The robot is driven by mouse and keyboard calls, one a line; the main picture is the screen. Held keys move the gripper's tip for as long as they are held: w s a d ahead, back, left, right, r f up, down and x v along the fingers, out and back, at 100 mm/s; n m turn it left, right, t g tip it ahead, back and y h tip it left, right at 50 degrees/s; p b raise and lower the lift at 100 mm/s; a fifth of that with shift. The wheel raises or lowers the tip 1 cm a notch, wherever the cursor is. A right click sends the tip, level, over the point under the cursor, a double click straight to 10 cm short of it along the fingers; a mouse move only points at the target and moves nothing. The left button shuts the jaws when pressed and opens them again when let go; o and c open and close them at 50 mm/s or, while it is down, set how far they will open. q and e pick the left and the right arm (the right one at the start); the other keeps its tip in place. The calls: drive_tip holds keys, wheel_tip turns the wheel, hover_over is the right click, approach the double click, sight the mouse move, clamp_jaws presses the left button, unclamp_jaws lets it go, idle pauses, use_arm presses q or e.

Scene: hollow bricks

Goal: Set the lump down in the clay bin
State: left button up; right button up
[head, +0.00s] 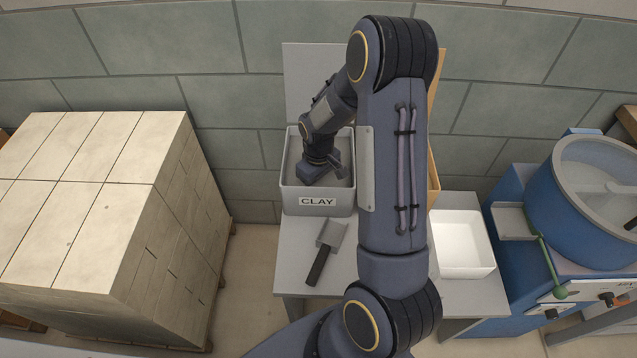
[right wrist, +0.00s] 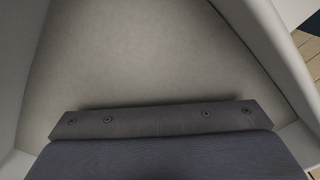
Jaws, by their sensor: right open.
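The fingertips are hidden there. I cannot make out a separate lump against the clay. My left gripper is not in view.
An empty white tray (head: 462,260) stands to the right. A blue mixer (head: 590,215) is at far right, stacked pale bricks (head: 75,235) at left. A wall is behind.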

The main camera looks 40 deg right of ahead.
wheel_tip(320, 180, up, 12)
drive_tip(key=shift+f, duration=0.2)
drive_tip(key=s+a+r+m+t+y, duration=0.1)
drive_tip(key=s+a+r+t+y, duration=0.1)
drive_tip(key=s+a+r, duration=0.3)
drive_tip(key=s+a+r+m+t+y, duration=0.1)
drive_tip(key=s+a+r+t, duration=0.2)
drive_tip(key=s+a, duration=0.7)
drive_tip(key=s+r, duration=0.2)
drive_tip(key=s, duration=0.2)
drive_tip(key=shift+r+m+t+y, duration=0.2)
drive_tip(key=shift+m+t+y, duration=0.1)
drive_tip(key=shift+y, duration=0.1)
drive_tip(key=shift+c, duration=0.4)
